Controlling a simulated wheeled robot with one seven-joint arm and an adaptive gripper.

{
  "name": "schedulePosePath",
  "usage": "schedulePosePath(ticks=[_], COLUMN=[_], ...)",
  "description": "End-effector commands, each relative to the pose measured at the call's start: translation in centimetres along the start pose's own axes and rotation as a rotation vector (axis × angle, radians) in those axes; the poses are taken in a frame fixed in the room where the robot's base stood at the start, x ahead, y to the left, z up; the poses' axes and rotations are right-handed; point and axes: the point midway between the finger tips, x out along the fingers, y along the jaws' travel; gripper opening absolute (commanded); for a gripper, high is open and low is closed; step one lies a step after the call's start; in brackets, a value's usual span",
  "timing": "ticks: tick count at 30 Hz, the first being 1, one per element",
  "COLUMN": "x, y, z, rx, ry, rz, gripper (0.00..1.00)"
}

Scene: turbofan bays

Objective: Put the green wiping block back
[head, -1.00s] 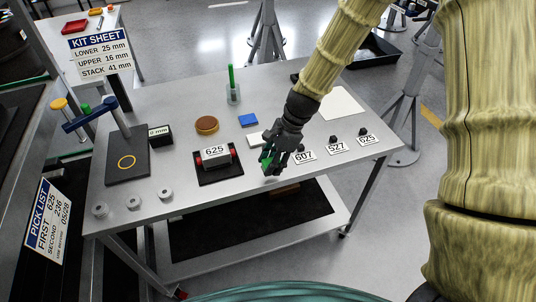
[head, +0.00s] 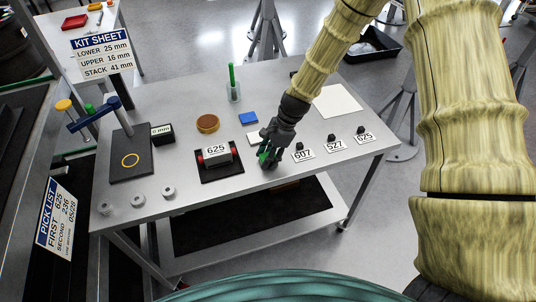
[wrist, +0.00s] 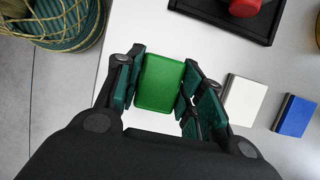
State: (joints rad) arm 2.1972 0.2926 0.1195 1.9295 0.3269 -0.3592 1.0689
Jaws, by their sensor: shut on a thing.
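The green wiping block (wrist: 160,83) is between the fingers of my gripper (wrist: 158,95) in the wrist view, and both sides of it are gripped. In the head view my gripper (head: 268,157) is over the table's front part, right of the black tray with the 625 block, and only a little green shows between its fingers. I cannot tell whether the block touches the table. A white block (wrist: 241,101) and a blue block (wrist: 294,115) lie in a row beside the green one in the wrist view; the blue block also shows in the head view (head: 248,118).
The 625 block (head: 216,150) sits on its black tray (head: 221,173), left of my gripper. Label cards 607 (head: 303,156), 527 and 625 with small dark knobs stand to the right. A round brown dish (head: 208,123) and a green stick in a holder (head: 233,84) are farther back.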

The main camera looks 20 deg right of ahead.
Motion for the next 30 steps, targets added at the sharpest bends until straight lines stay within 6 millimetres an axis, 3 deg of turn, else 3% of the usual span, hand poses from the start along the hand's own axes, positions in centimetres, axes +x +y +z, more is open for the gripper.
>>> schedulePosePath(ticks=[10, 11, 14, 30], x=[0.3, 0.3, 0.3, -0.8], y=[0.0, 0.0, 0.0, 0.0], z=[-0.1, -0.1, -0.1, -0.1], rx=[0.000, 0.000, 0.000, 0.000], ry=[0.000, 0.000, 0.000, 0.001], rz=[0.000, 0.000, 0.000, -0.001], gripper=[0.12, 0.42, 0.60, 0.60])
